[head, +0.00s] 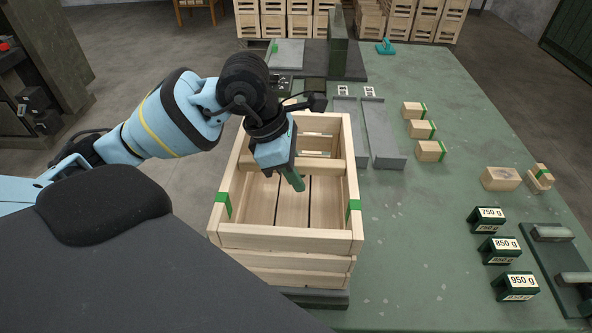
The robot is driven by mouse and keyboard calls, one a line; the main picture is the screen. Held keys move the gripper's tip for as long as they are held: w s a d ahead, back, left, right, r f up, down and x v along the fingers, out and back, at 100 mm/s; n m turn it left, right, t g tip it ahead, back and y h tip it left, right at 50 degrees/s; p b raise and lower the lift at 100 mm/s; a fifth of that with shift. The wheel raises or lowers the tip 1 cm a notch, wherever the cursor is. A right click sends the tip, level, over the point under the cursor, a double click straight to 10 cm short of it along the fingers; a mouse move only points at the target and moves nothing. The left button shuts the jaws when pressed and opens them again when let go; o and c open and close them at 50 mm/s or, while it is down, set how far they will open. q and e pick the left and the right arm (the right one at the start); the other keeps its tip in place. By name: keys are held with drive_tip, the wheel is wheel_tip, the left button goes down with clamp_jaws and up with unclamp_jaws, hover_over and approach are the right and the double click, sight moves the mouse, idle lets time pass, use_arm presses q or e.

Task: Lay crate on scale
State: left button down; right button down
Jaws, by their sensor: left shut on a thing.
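The light wooden crate (290,240) is open-topped and upright at the centre, with green marks on both sides and a wooden bar (322,165) across it. My left gripper (293,180) reaches into it from above. It looks shut on this crossbar, though its own body hides the grip. A dark flat platform (320,299), possibly the scale, shows beneath the crate's near edge. I cannot tell whether the crate touches it. A light plate (287,53) by a dark green upright block stands at the back. My right gripper is not in view.
Two long grey trays (379,135) lie right of the crate. Several wooden blocks (430,151) with green bands and several dark weights (515,286) stand farther right. A dark rack (560,255) is at the right edge. The green table (420,215) is clear between crate and weights.

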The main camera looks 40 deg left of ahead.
use_arm(q)
drive_tip(key=shift+f, duration=0.25)
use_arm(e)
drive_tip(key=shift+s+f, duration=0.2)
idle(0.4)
use_arm(q)
drive_tip(key=c, duration=1.2)
unclamp_jaws()
drive_tip(key=shift+o, duration=0.2)
drive_tip(key=shift+f, duration=0.1)
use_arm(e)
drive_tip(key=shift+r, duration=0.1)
use_arm(q)
drive_tip(key=shift+r+p, duration=1.7)
drive_tip(key=shift+r, duration=2.45)
drive_tip(key=shift+f, duration=0.1)
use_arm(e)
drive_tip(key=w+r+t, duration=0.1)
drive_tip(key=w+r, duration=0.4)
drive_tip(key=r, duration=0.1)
use_arm(q)
drive_tip(key=shift+s, duration=0.1)
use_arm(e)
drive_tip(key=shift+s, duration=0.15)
